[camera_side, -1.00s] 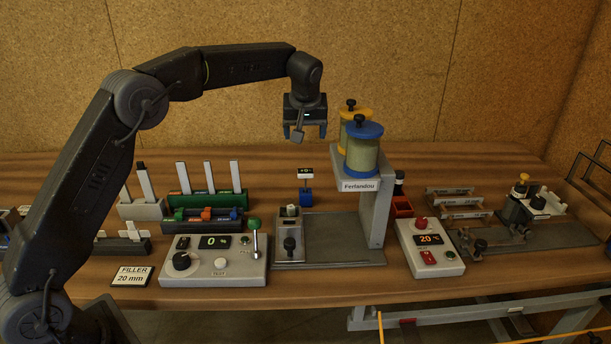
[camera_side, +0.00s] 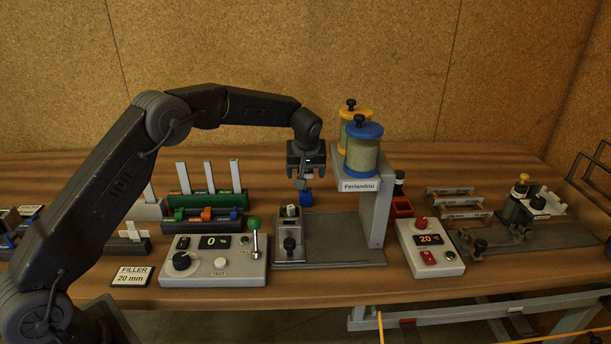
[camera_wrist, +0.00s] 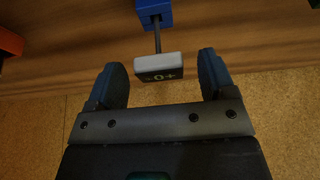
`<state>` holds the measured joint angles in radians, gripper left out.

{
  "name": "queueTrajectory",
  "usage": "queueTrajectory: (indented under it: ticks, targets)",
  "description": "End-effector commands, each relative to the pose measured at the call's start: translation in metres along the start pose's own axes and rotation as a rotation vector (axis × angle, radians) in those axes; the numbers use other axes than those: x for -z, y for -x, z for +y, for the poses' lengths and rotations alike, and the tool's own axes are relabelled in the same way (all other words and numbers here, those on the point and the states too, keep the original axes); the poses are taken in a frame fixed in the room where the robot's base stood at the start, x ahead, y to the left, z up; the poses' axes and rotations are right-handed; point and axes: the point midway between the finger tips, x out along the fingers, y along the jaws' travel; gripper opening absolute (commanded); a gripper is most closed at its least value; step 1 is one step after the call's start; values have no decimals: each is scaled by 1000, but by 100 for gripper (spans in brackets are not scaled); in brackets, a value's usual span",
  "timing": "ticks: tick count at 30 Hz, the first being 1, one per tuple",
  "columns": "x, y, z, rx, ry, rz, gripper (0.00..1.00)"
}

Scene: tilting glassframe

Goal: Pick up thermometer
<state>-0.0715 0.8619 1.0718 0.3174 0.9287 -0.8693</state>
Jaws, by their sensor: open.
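The likely thermometer is a small grey plate marked "- 0 +" (camera_wrist: 160,68) on a thin dark stem in a blue block (camera_wrist: 153,10). In the side view its blue block (camera_side: 306,199) stands on the bench behind the grey fixture, and its plate is hidden by my gripper. My gripper (camera_side: 306,177) is low over it, pointing down. In the wrist view my gripper (camera_wrist: 162,75) is open, with the plate between its fingertips and a gap on both sides. I see no contact.
A green rack (camera_side: 207,204) with upright white strips stands to the left. A grey stand (camera_side: 375,190) labelled "Ferlandou" carries blue-topped and yellow-topped cylinders close on the right. A control box with a green-knobbed lever (camera_side: 254,241) stands in front.

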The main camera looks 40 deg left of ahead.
Motion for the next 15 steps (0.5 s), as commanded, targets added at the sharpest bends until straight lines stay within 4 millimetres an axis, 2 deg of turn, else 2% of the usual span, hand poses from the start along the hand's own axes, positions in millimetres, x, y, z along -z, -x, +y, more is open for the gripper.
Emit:
queueTrajectory:
  ticks: [3,6,15]
  targets:
    - [0,-20,0,1,0,-1,77]
    - [0,-29,0,0,0,0,77]
    - [0,-32,0,-1,-1,0,76]
